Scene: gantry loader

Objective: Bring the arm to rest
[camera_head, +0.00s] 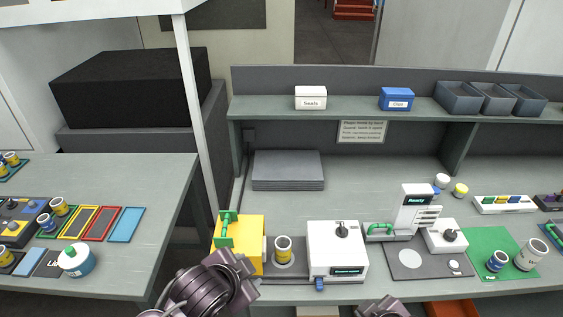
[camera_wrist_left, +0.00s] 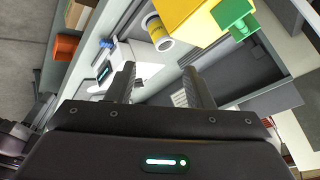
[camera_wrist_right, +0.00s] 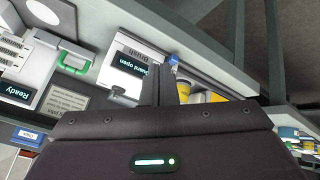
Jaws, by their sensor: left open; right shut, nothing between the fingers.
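My left gripper is open and empty; its two spread fingers (camera_wrist_left: 162,85) show in the left wrist view. In the head view my left arm (camera_head: 210,287) is at the bottom, in front of the yellow block (camera_head: 252,231) with a green handle (camera_head: 226,229). A yellow can (camera_head: 283,254) stands beside that block. My right gripper (camera_wrist_right: 165,88) is shut and empty in the right wrist view, its fingers together. In the head view only a small part of my right arm (camera_head: 383,308) shows at the bottom edge, in front of the white machine (camera_head: 325,240). Both fingertip pairs are hard to see in the head view.
A device reading "Ready" (camera_head: 418,205) stands right of the white machine. A green mat (camera_head: 485,248) bears cans further right. A left table (camera_head: 160,190) holds coloured frames and a blue-white pot (camera_head: 76,262). A shelf (camera_head: 350,106) with boxes and bins runs behind.

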